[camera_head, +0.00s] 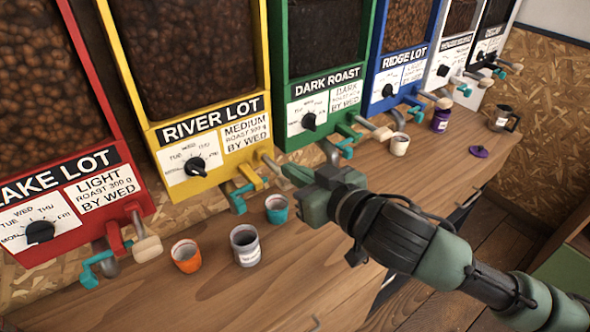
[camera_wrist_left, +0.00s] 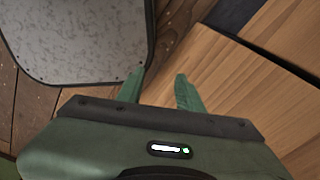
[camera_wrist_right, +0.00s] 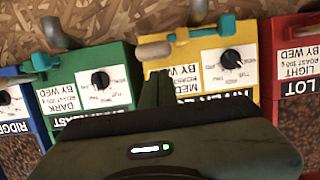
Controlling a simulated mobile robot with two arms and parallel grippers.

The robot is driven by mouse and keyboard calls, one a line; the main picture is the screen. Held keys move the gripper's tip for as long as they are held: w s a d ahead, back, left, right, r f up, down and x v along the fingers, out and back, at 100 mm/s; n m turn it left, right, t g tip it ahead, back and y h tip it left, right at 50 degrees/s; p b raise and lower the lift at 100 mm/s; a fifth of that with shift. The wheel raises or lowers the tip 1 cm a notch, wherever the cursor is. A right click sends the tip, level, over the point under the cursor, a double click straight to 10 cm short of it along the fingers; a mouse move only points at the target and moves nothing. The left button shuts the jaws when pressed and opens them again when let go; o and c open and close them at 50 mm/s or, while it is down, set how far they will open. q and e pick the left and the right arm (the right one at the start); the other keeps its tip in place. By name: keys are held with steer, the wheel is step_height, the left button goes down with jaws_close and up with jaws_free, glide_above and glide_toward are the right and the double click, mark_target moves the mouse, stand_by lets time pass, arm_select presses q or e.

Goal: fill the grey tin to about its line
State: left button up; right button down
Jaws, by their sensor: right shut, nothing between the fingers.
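The grey tin (camera_head: 245,245) stands upright on the wooden counter with a white label, between an orange cup (camera_head: 186,256) and a teal cup (camera_head: 277,208). Its inside looks dark; I cannot make out its fill or line. The yellow River Lot dispenser (camera_head: 208,106) is behind it. My right gripper (camera_head: 287,174) is shut and empty in front of that dispenser's right side. In the right wrist view its closed fingers (camera_wrist_right: 158,90) are near a wooden-tipped lever (camera_wrist_right: 153,50); contact cannot be told. My left gripper (camera_wrist_left: 158,88) is open and empty, away from the dispensers.
Red Lake Lot (camera_head: 67,196), green Dark Roast (camera_head: 318,85) and blue Ridge Lot (camera_head: 400,65) dispensers line the wall. A cream cup (camera_head: 399,144), purple jar (camera_head: 441,116), purple lid (camera_head: 478,152) and dark handled pitcher (camera_head: 502,118) stand farther right. The counter's front is clear.

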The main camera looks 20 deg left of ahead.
steer(key=shift+f, duration=0.5)
step_height(320, 180, down, 7)
steer(key=t+y+b, duration=0.4)
steer(key=y+b, duration=0.1)
steer(key=b, duration=1.4)
steer(key=shift+f, duration=0.2)
stand_by(5.1)
